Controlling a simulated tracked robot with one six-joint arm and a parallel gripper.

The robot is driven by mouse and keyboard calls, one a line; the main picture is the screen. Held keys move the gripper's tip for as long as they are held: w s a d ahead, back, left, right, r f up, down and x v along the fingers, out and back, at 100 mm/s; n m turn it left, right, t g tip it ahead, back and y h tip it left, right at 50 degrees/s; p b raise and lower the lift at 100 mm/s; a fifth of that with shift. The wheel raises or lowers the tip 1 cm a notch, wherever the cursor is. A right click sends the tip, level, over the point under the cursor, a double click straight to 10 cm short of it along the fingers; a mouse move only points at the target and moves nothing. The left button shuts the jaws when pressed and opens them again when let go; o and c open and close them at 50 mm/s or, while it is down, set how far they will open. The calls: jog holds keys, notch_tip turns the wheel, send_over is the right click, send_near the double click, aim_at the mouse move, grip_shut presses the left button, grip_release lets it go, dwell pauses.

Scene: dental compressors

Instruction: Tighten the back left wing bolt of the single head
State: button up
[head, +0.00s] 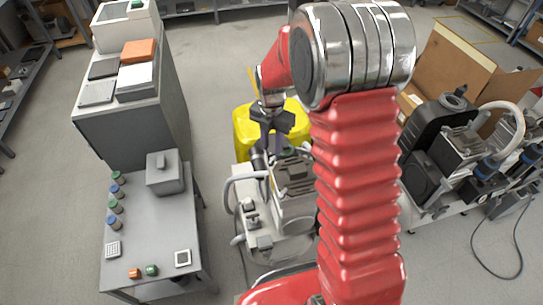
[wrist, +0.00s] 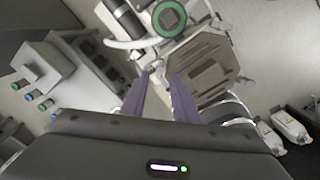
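The single-head compressor (head: 292,190) stands in the middle of the head view, partly hidden behind my red arm. In the wrist view its grey-brown ribbed head (wrist: 203,68) lies just beyond and right of my fingers. A round green-rimmed part (wrist: 170,18) with a dark square centre shows at the top. I cannot make out the back left wing bolt in either view. My gripper (wrist: 161,76) is open, with a clear gap between its two purple-grey fingers and nothing held. In the head view my gripper (head: 275,123) hangs above the compressor's far end.
A grey table (head: 150,235) with a grey box (head: 166,172) and several coloured knobs stands left. A yellow bin (head: 243,130) is behind the compressor. A cardboard box (head: 455,62) and other black compressors (head: 440,145) stand right. Grey hoses (head: 232,185) run along the compressor's left. Floor between table and compressor is clear.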

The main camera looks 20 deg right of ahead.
aim_at(272, 159)
notch_tip(272, 159, down, 6)
dwell(0.4)
jog(key=shift+c, duration=0.4)
grip_shut()
